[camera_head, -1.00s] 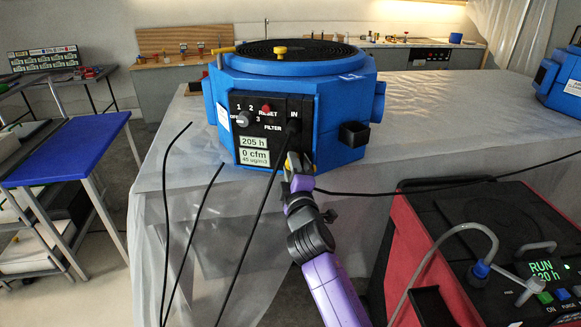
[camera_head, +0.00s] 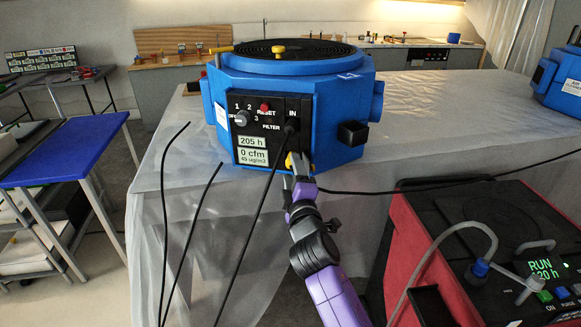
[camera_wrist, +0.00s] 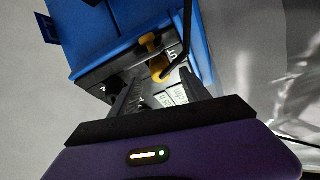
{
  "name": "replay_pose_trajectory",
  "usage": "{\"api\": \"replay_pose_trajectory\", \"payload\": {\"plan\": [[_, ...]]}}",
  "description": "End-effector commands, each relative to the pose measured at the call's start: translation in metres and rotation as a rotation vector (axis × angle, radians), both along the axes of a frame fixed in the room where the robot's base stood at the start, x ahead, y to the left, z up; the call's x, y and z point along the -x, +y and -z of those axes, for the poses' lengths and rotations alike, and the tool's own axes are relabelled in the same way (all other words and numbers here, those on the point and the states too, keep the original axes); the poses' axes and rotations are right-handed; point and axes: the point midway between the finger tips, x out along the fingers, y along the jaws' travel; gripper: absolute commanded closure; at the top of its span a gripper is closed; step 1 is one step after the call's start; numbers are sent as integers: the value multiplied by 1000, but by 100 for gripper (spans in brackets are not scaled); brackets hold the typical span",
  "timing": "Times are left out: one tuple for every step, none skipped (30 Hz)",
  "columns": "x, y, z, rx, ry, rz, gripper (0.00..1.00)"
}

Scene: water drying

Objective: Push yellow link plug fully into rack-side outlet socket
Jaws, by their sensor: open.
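The yellow link plug (camera_wrist: 160,66) is at the dark panel of the blue air machine (camera_head: 336,110), beside a label ending in "UT" in the wrist view. A black cable runs close by it. Yellow also shows at my fingertips in the head view (camera_head: 290,160). My gripper (camera_wrist: 160,88) is open, its two dark fingers reaching toward the panel on either side of the space below the plug. In the head view my gripper (camera_head: 300,166) is at the panel's lower right. The socket opening is hidden, so I cannot tell how deep the plug sits.
A black cable from the IN port (camera_head: 291,128) hangs down left of my gripper. Two more cables hang over the edge of the sheet-covered table (camera_head: 440,120). A red machine (camera_head: 410,235) with a grey hose stands at the right. A blue-topped table (camera_head: 65,155) is at the left.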

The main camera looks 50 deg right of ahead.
Motion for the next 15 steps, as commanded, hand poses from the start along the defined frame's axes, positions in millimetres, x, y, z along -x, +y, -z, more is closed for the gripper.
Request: {"api": "replay_pose_trajectory", "payload": {"plan": [[7,6,3,1,1,-2,45],[11,9,4,0,2,-2,45],[16,13,4,-1,0,-2,45],[19,15,5,-1,0,-2,45],[22,18,5,-1,0,-2,45],[26,20,5,-1,0,-2,45],[28,22,5,-1,0,-1,45],[30,23,5,0,1,-1,45],[32,25,5,-1,1,0,45],[33,26,5,0,0,0,45],[34,26,5,0,0,-1,45],[35,27,5,-1,-1,-1,45],[35,27,4,-1,-1,-1,45],[35,27,4,-1,-1,-1,45],[35,27,4,-1,-1,-1,45]]}}
